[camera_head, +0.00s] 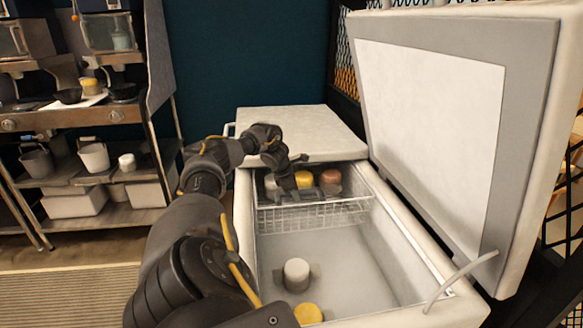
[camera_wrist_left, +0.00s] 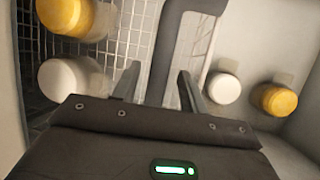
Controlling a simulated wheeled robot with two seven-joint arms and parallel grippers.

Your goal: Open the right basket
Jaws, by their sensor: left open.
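The wire basket (camera_head: 315,215) hangs across the far part of the open chest freezer and holds several jars with yellow, brown and white lids. My left arm reaches in from the lower left. In the head view my left gripper (camera_head: 289,184) points down at the basket's left part, and its fingertips are hard to make out. In the left wrist view my left gripper (camera_wrist_left: 158,92) is open, with a grey bar (camera_wrist_left: 172,50) between its fingers. The bar runs beside the basket's mesh (camera_wrist_left: 128,30); contact cannot be told. My right gripper is not in view.
The freezer's right lid (camera_head: 440,120) stands raised; its far-left lid (camera_head: 305,125) is closed. A white jar (camera_head: 296,272) and a yellow-lidded jar (camera_head: 308,314) stand on the freezer floor, otherwise clear. A metal shelf (camera_head: 75,125) with pots and bins stands at the left.

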